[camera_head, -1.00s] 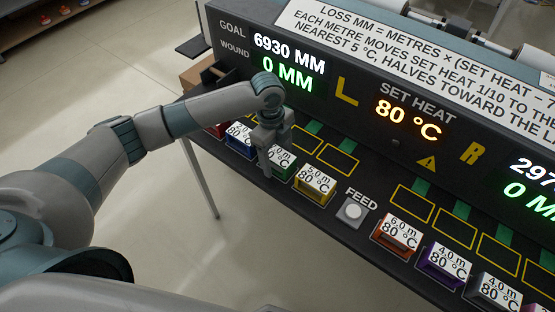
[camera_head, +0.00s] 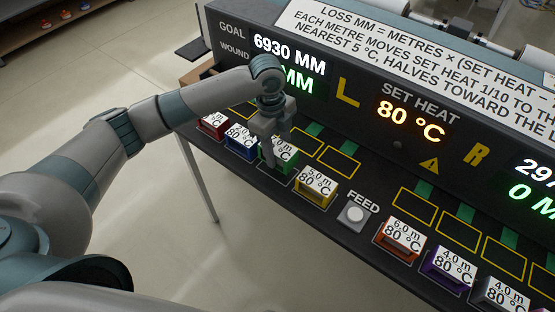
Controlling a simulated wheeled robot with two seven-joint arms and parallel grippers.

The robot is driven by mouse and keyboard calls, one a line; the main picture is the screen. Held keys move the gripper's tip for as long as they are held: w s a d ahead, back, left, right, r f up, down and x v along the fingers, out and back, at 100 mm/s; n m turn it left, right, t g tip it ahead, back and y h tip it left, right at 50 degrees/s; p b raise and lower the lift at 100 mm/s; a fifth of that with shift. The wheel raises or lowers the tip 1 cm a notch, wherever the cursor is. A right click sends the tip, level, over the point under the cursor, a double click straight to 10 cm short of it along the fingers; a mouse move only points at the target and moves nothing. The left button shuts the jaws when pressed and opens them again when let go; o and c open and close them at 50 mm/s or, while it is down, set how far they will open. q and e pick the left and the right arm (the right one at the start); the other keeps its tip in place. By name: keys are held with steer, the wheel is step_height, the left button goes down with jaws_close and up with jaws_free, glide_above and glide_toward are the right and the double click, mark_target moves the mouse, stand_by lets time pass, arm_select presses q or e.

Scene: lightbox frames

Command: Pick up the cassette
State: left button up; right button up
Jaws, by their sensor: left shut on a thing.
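My left gripper (camera_head: 271,158) is shut on the green cassette (camera_head: 286,154) in the left row. The cassette has a white label on top, partly hidden by the fingers, and it appears raised a little above the dark shelf. To its left are a blue cassette (camera_head: 240,143) and a red cassette (camera_head: 212,125). To its right is a yellow cassette (camera_head: 315,184) labelled 5.0 m, 80 °C. My right gripper is not in view.
The FEED button (camera_head: 355,214) sits between the rows. Orange (camera_head: 401,235), purple (camera_head: 449,264) and dark (camera_head: 499,292) cassettes stand to the right. Empty yellow-outlined slots (camera_head: 338,161) lie behind the cassettes. The display panel (camera_head: 408,118) rises behind, showing SET HEAT 80 °C.

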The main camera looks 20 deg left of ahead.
arm_select(q)
steer(key=s+d+r+b, duration=0.1)
steer(key=d+r, duration=0.1)
steer(key=d, duration=0.1)
steer(key=s+d+r+b, duration=0.1)
steer(key=s+d+r, duration=0.1)
steer(key=d, duration=0.2)
steer(key=s+d+r+b, duration=0.1)
steer(key=s+d+r, duration=0.1)
steer(key=d, duration=0.1)
steer(key=shift+s+d+r, duration=0.15)
steer(key=shift+s+r, duration=0.1)
steer(key=shift+r, duration=0.1)
stand_by(1.2)
